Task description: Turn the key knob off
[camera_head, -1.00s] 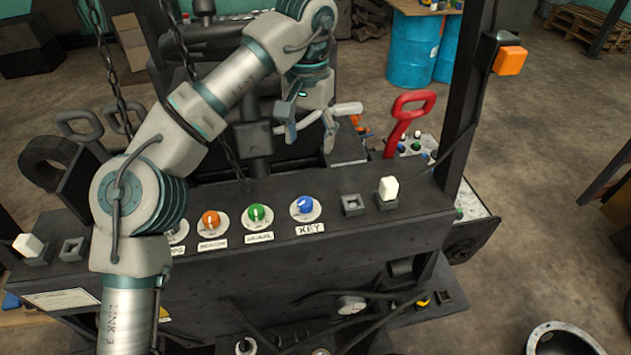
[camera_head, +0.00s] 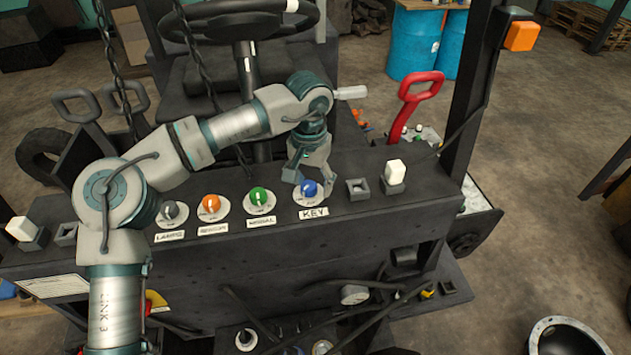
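The blue key knob (camera_head: 309,188) sits on a round white plate on the dark panel, above a label reading KEY. My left gripper (camera_head: 308,182) points down at the knob from behind it. Its fingers look spread, one left of the knob and one near its right side. I cannot tell whether they touch it. The knob's pointer is hard to read here. My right gripper is not in view.
Green (camera_head: 259,197), orange (camera_head: 211,204) and grey (camera_head: 174,212) knobs stand in a row to the left. A white switch (camera_head: 395,172) and an empty square socket (camera_head: 358,187) are to the right. A steering wheel (camera_head: 240,22) and a hanging chain (camera_head: 190,60) are behind the arm.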

